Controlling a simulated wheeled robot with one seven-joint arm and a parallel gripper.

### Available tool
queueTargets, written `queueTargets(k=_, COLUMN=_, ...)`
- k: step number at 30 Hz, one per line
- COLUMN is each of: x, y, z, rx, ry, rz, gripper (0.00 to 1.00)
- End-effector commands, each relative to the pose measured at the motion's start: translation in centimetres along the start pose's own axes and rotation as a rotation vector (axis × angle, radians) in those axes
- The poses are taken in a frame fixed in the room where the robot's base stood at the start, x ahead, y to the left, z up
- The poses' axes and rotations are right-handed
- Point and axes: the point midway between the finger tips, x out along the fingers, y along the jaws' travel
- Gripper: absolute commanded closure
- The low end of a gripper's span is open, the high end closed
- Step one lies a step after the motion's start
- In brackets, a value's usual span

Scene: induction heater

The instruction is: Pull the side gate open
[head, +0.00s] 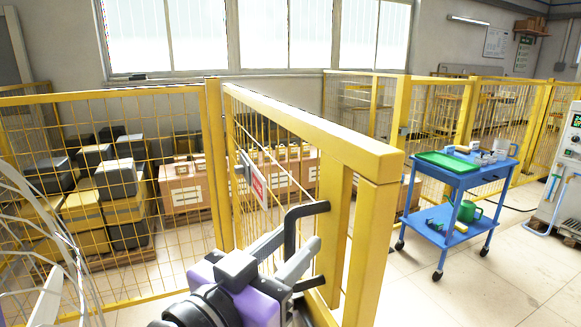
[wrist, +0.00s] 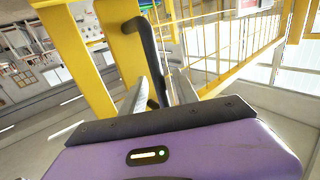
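The side gate (head: 320,135) is a yellow frame with wire mesh. It runs from a yellow post (head: 213,165) at the left toward me, at an angle to the left fence panel, with its thick end upright close to me. A dark bent handle (head: 308,209) sticks out from that upright; it also shows in the wrist view (wrist: 149,48). My gripper (head: 298,240) is at the handle. In the wrist view, the fingers of my gripper (wrist: 160,78) stand apart, one on each side of the handle bar. Firm contact is not visible.
Behind the fence, boxes (head: 185,190) and black-and-yellow crates (head: 105,205) are stacked. A blue cart (head: 455,178) with a green tray stands at the right, near a white machine (head: 560,180). The floor (head: 450,290) between gate and cart is clear.

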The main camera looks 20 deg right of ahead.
Motion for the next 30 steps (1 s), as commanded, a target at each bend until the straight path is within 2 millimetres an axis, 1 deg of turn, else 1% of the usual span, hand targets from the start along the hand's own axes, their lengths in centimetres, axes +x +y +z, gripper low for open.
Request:
queueTargets(k=2, x=0.0, y=0.0, z=-0.3, rx=0.002, ry=0.0, rz=0.0, gripper=0.64)
queueTargets(k=5, x=0.0, y=0.0, z=-1.3, rx=0.005, ry=0.0, rz=0.0, gripper=0.64)
queueTargets(k=8, x=0.0, y=0.0, z=-3.0, rx=0.007, ry=0.001, rz=-0.001, gripper=0.64)
queueTargets(k=21, x=-0.2, y=0.2, z=-13.7, rx=0.013, ry=0.011, rz=-0.001, gripper=0.64)
queueTargets(k=27, x=-0.1, y=0.1, z=-17.3, rx=0.007, ry=0.006, rz=-0.001, gripper=0.64)
queueTargets(k=30, x=-0.1, y=0.1, z=-18.6, rx=0.004, ry=0.004, rz=-0.001, gripper=0.64)
